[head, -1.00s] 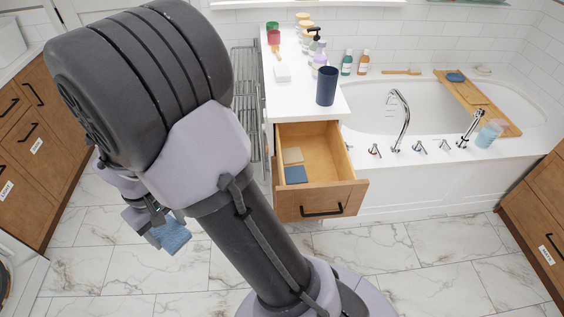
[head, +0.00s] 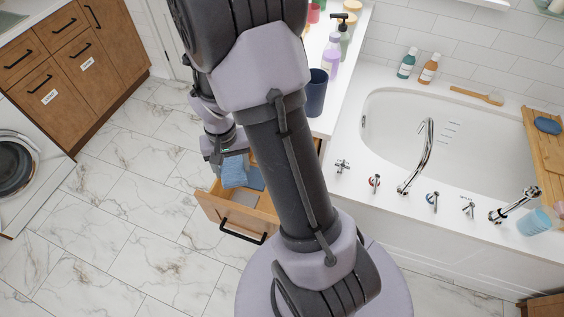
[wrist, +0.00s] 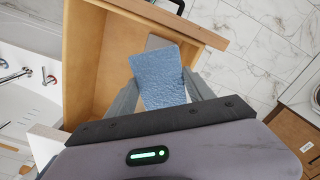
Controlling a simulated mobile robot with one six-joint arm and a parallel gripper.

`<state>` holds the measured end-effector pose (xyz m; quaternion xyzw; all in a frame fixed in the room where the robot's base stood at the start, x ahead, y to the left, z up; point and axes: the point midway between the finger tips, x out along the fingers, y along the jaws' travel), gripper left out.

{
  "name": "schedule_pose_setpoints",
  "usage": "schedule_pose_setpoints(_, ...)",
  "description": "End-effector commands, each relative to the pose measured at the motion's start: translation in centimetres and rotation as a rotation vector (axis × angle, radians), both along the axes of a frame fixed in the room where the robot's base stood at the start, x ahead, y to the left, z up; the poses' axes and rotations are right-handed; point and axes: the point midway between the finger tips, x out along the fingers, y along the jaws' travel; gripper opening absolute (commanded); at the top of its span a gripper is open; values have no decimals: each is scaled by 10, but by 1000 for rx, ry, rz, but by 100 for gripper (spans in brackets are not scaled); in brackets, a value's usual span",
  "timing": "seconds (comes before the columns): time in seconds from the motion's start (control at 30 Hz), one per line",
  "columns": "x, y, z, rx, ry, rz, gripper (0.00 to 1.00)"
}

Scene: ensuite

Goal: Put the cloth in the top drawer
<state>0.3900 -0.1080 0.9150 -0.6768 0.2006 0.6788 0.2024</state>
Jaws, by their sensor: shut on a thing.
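The blue cloth (head: 233,173) hangs from my gripper (head: 226,157) over the open drawer (head: 240,221) in the head view. In the wrist view the cloth (wrist: 158,78) sits between the two fingers of my gripper (wrist: 161,90), which is shut on it. The drawer's wooden interior (wrist: 88,62) shows behind and to the left of the cloth there. The cloth appears above the drawer floor; the exact gap cannot be told. My arm hides part of the drawer in the head view.
The white counter above holds a dark blue cup (head: 316,92) and several bottles. A bathtub (head: 400,140) stands to the right, a washing machine (head: 18,165) at far left. Floor left of the drawer is clear.

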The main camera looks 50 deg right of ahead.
Motion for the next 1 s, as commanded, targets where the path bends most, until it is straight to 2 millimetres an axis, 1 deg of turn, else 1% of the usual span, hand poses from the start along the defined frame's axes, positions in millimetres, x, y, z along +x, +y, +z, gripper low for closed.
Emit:
schedule_pose_setpoints(0.03, -12, -20, -12, 1, 4, -114, 15)
schedule_pose_setpoints(0.1, -28, -43, -33, 1, 6, -269, 15)
schedule_pose_setpoints(0.2, -47, -67, -64, 1, 6, -446, 15)
schedule_pose_setpoints(0.3, -59, -80, -83, 0, 3, -549, 15)
schedule_pose_setpoints(0.37, -63, -84, -90, 0, 4, -583, 15)
schedule_pose_setpoints(0.43, -66, -86, -106, 0, 4, -602, 15)
schedule_pose_setpoints(0.5, -66, -86, -127, 0, 4, -606, 15)
schedule_pose_setpoints(0.6, -66, -86, -147, 0, 4, -604, 15)
schedule_pose_setpoints(0.73, -66, -86, -164, 0, 4, -602, 15)
schedule_pose_setpoints(0.87, -66, -85, -189, 0, 4, -602, 15)
schedule_pose_setpoints(0.9, -65, -86, -193, 0, 1, -602, 15)
schedule_pose_setpoints(1.0, -65, -86, -190, -1, 1, -601, 15)
